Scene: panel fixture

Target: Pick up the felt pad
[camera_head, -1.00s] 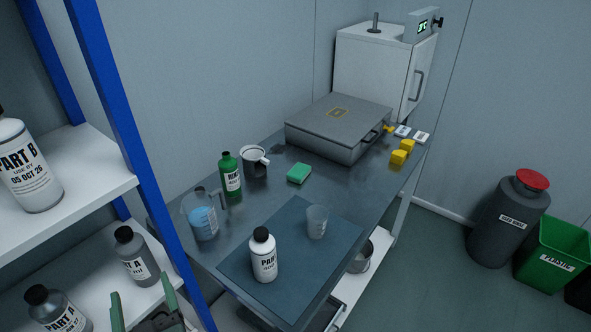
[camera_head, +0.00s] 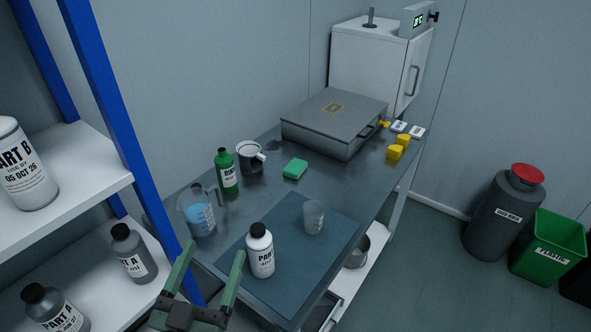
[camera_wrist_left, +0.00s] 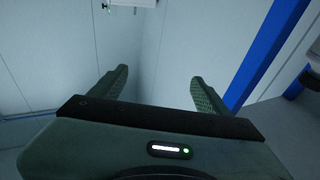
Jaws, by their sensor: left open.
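A small green pad (camera_head: 295,169), which I take to be the felt pad, lies flat on the dark metal table (camera_head: 330,180) in the head view. My right gripper is not in view.
A white bottle (camera_head: 261,251) and clear cup (camera_head: 313,216) stand on the mat (camera_head: 300,270). A grey case (camera_head: 333,122) lies behind. The blue-post shelf (camera_head: 110,120) is at left.

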